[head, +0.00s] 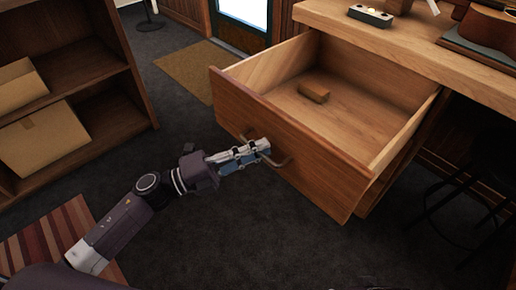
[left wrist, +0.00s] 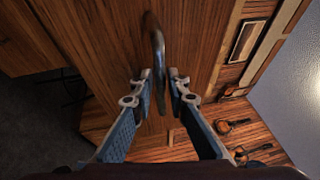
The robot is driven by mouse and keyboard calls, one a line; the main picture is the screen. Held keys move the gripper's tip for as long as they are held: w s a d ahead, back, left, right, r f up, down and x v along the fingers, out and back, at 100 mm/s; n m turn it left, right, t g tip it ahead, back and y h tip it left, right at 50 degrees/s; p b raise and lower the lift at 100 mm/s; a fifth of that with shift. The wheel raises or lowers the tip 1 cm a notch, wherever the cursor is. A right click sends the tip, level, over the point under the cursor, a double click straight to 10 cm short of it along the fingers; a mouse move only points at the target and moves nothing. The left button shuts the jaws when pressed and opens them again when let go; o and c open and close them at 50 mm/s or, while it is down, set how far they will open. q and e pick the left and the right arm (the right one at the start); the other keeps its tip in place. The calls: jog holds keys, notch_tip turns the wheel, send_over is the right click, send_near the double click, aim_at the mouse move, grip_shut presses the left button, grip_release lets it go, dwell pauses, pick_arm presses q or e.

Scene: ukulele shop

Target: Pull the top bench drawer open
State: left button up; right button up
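The top bench drawer (head: 290,143) is brown wood and stands far open, its inside showing. Its dark curved handle (head: 278,162) is on the front panel; in the left wrist view the handle (left wrist: 158,50) runs between my two fingers. My left gripper (head: 262,150) is at the handle in the head view. In the left wrist view its fingertips (left wrist: 161,78) sit close on either side of the bar, closed around it. Part of the handle is hidden behind the fingers. My right gripper is in neither view.
A small wooden block (head: 314,92) lies in the drawer. The bench top (head: 400,45) carries a level (head: 370,16) and instrument parts. Shelves with cardboard boxes (head: 42,138) stand left. A dark stool (head: 465,205) is at right. Dark floor (head: 230,235) is clear before the drawer.

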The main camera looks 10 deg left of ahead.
pick_arm(q)
jog(key=shift+o, duration=1)
jog(key=v, duration=1.2)
jog(key=shift+r, duration=0.1)
